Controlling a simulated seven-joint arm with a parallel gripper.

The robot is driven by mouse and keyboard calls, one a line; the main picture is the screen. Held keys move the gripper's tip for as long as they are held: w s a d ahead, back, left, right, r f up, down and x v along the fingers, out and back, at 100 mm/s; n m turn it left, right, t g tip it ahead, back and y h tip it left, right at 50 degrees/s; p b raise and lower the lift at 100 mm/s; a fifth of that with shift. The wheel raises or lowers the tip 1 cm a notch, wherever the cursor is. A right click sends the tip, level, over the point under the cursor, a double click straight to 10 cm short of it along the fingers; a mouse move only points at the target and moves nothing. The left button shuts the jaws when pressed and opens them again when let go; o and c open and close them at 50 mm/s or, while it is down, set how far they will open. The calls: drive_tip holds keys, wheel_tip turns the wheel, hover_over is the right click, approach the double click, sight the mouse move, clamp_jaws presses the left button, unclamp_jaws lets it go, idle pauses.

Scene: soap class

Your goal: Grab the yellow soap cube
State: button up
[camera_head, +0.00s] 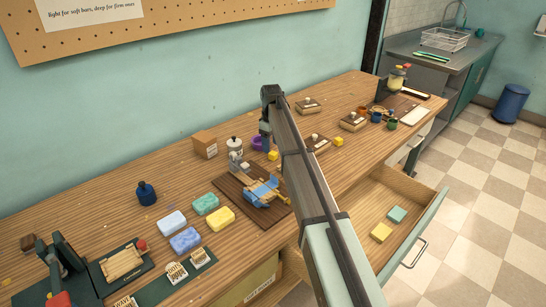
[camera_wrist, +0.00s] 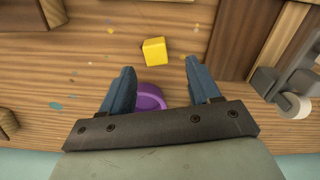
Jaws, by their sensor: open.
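A small yellow soap cube (camera_head: 273,155) lies on the wooden bench beside a purple bowl (camera_head: 257,142). In the wrist view the yellow cube (camera_wrist: 154,50) is just beyond the fingertips, roughly between their lines. My gripper (camera_wrist: 160,72) is open and empty, with the purple bowl (camera_wrist: 148,96) partly showing between its blue fingers. In the head view my gripper (camera_head: 265,133) hangs above the bench near the bowl, partly hidden by my arm. A second small yellow cube (camera_head: 338,141) lies farther right, near wooden blocks.
Soap bars, including a yellow one (camera_head: 221,218), lie at left. An open drawer (camera_head: 404,200) at right holds a yellow and a teal block.

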sight(272, 153)
drive_tip(key=shift+w+d+f, duration=0.1)
drive_tip(key=shift+f, duration=1.15)
drive_tip(key=shift+w+d+f, duration=0.1)
drive_tip(key=shift+f, duration=1.15)
drive_tip(key=shift+c, duration=0.3)
drive_tip(key=c, duration=1.1)
